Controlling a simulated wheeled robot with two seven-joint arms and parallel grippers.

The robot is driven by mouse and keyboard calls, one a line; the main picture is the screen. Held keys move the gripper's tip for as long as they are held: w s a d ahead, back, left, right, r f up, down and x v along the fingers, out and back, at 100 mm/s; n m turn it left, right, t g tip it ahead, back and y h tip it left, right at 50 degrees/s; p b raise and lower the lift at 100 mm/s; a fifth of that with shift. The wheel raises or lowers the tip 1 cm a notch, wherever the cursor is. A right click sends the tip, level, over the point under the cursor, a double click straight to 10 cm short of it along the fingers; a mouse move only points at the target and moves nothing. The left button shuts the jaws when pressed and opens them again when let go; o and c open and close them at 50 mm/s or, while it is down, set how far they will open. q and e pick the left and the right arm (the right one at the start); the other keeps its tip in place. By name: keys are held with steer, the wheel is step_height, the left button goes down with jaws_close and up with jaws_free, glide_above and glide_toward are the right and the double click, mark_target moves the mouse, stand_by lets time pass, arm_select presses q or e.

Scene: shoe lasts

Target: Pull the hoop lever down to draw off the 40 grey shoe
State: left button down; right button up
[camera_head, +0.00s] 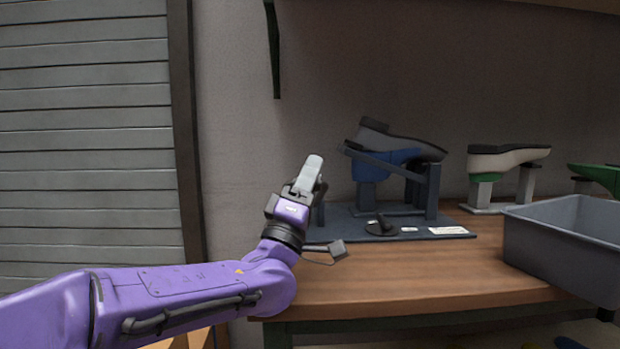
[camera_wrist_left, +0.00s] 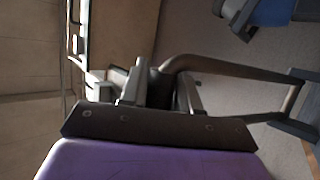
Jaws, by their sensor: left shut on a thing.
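The grey shoe (camera_head: 372,139) sits sole up and tilted on a blue last (camera_head: 374,168), on a dark blue stand (camera_head: 345,229). The dark hoop lever (camera_head: 385,164) slopes beside the last in the head view. In the left wrist view its curved bar (camera_wrist_left: 225,68) runs into my left gripper (camera_wrist_left: 160,92). My left gripper (camera_head: 312,168) is left of the shoe and shut on the hoop lever; its hand hides the gripped part in the head view. The last and shoe show at the top right of the wrist view. My right gripper is out of view.
A dark knob (camera_head: 382,227) and white labels (camera_head: 447,230) are on the stand's base. A pale shoe (camera_head: 508,157) and a green one (camera_head: 598,175) stand to the right. A grey bin (camera_head: 530,238) occupies the table's right. The wooden table (camera_head: 410,278) is clear in front.

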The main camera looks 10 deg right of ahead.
arm_select(q)
steer(key=c, duration=1)
jaws_free()
steer(key=shift+s+d+f, duration=0.1)
steer(key=shift+f, duration=0.1)
steer(key=shift+o, duration=0.5)
steer(key=shift+r, duration=0.1)
steer(key=shift+s, duration=0.1)
steer(key=b+v, duration=0.1)
steer(key=v, duration=0.9)
steer(key=shift+s+a, duration=0.15)
steer(key=shift+a, duration=0.1)
